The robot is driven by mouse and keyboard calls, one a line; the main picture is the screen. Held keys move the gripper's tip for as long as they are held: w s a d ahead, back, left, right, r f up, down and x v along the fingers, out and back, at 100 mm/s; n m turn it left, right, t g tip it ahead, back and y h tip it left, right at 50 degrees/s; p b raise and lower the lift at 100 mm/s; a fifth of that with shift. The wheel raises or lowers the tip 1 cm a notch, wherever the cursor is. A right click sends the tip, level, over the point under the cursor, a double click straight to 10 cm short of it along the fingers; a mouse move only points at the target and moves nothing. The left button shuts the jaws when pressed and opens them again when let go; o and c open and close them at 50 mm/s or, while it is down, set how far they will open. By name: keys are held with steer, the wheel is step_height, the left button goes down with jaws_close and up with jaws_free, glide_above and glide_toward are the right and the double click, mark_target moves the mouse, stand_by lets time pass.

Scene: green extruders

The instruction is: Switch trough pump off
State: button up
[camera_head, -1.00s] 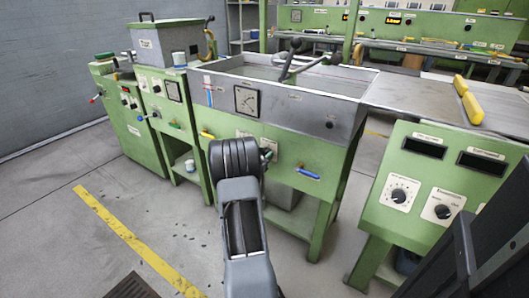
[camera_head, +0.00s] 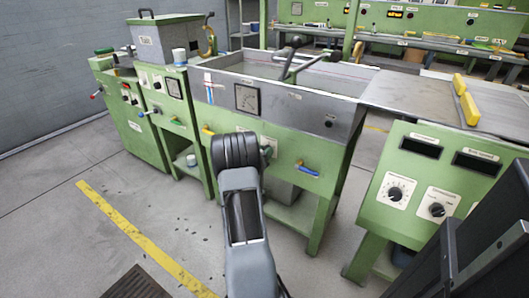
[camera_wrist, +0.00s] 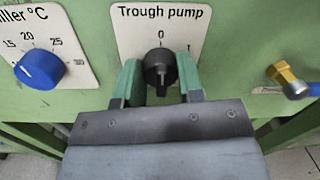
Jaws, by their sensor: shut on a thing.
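The black trough pump knob (camera_wrist: 159,68) sits on a white plate (camera_wrist: 190,20) labelled "Trough pump" in the wrist view. A "0" is printed above the knob, with another mark to its upper right. My gripper (camera_wrist: 158,82) has its two green fingers on either side of the knob, shut on it. The knob's lower part is partly hidden by the fingers and the gripper body. In the head view my arm covers most of this panel on the green trough bench (camera_head: 292,155).
A blue chiller dial (camera_wrist: 40,68) is left of the pump plate. A brass valve with a blue handle (camera_wrist: 302,89) is on the right; it also shows in the head view (camera_head: 308,170). A control cabinet (camera_head: 388,215) stands at right. Floor at left is open.

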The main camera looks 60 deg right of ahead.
steer(key=o, duration=0.9)
steer(key=a+p, duration=0.1)
steer(key=a, duration=0.3)
steer(key=a+p, duration=0.1)
steer(key=a, duration=0.4)
steer(key=a+f, duration=0.1)
steer(key=a, duration=0.3)
steer(key=shift+w+a+p, duration=0.3)
steer(key=shift+a+p, duration=0.1)
